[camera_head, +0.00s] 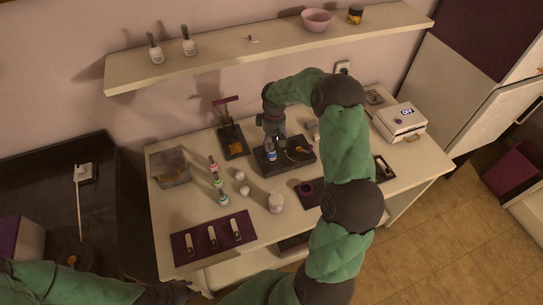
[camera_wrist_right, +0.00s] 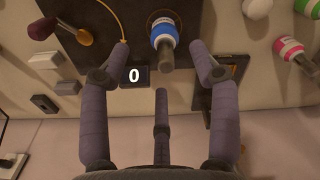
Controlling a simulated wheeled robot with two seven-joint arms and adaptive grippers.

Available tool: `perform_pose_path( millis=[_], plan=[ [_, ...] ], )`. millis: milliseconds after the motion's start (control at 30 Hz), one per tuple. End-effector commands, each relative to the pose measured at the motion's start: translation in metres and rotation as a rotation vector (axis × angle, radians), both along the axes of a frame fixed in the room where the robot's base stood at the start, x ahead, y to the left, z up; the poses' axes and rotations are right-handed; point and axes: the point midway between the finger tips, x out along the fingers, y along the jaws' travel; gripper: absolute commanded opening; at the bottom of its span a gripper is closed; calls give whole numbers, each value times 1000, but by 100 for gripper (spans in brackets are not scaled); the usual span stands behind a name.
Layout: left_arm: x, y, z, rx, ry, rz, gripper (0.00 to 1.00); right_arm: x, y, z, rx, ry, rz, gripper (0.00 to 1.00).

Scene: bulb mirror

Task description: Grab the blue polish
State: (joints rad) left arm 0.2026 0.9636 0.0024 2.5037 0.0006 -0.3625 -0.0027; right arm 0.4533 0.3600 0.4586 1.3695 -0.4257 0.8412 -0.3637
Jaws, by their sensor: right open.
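The blue polish (camera_head: 271,154) stands on a dark base plate (camera_head: 297,166) near the back of the white table. It also shows in the right wrist view (camera_wrist_right: 163,34), as a white and blue bottle with a grey cap toward the camera. My right gripper (camera_head: 272,136) is just above and behind it in the head view. In the wrist view its fingers (camera_wrist_right: 161,52) are spread wide, with the polish centred between and slightly beyond the fingertips, and nothing is held. My left gripper (camera_head: 178,292) is low at the bottom left, far from the polish, and its fingers are unclear.
A pink polish (camera_head: 213,164), a green polish (camera_head: 217,181) and a teal polish (camera_head: 223,198) stand to the left. A dark stand (camera_head: 232,140) is close on the left. A small display (camera_wrist_right: 136,75) and a cable (camera_wrist_right: 113,18) are beside the polish.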

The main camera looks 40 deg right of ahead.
Motion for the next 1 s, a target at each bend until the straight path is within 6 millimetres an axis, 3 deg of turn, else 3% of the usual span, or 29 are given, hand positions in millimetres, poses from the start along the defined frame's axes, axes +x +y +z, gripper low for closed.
perform_pose_path(
  millis=[100,367,633,900,933,1000],
  plan=[
    [0,0,-3,0,0,0,40,0,0,-20,0,3,1,62],
    [0,0,-6,0,0,0,40,-1,1,-36,0,2,0,62],
    [0,0,-13,0,0,0,40,-2,4,-73,0,3,0,62],
    [0,0,-13,0,0,0,40,-2,4,-78,0,1,0,62],
    [0,0,-13,0,0,0,40,-2,4,-78,0,1,0,59],
    [0,0,-13,0,0,0,40,-2,4,-78,0,1,0,39]
  ],
)
